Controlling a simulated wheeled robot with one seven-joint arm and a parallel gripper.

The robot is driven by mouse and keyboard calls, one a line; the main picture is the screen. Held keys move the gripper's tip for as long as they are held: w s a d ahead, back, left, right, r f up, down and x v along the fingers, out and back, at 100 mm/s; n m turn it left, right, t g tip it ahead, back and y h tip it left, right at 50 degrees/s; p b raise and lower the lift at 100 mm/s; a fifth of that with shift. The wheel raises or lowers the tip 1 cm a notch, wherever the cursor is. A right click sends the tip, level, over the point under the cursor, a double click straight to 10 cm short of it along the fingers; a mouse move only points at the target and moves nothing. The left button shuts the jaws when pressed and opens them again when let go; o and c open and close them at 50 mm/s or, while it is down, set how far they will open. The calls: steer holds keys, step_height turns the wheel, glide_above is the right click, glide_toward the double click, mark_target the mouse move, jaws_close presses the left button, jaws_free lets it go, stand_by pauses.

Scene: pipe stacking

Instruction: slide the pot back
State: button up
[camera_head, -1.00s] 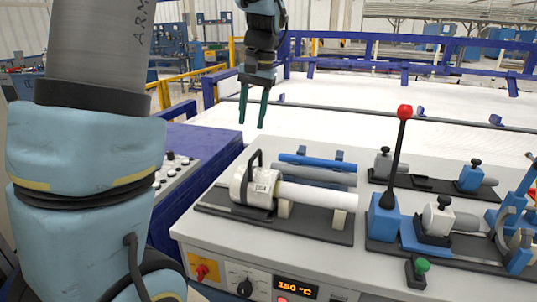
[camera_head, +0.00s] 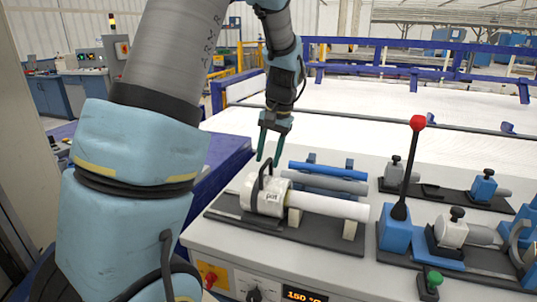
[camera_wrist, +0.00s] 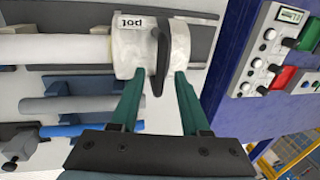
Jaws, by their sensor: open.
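The pot (camera_head: 269,197) is a short white cylinder with a "pot" label and a black upright handle (camera_head: 264,172). It sits around the left end of a white pipe (camera_head: 330,207) on a dark base plate. My gripper (camera_head: 267,163) is open, pointing down at the handle. In the wrist view the pot (camera_wrist: 130,50) is at the top centre, with the handle (camera_wrist: 160,60) between the two green fingers of my gripper (camera_wrist: 155,85). I cannot tell whether the fingers touch the handle.
Blue and grey pipes (camera_head: 327,171) lie on a rack behind the white pipe. A lever with a red knob (camera_head: 417,123) stands to the right, beside a clamp unit (camera_head: 452,230). A control panel (camera_wrist: 278,50) is beside the pot in the wrist view.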

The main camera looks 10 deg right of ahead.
jaws_close()
stand_by(0.4)
stand_by(1.1)
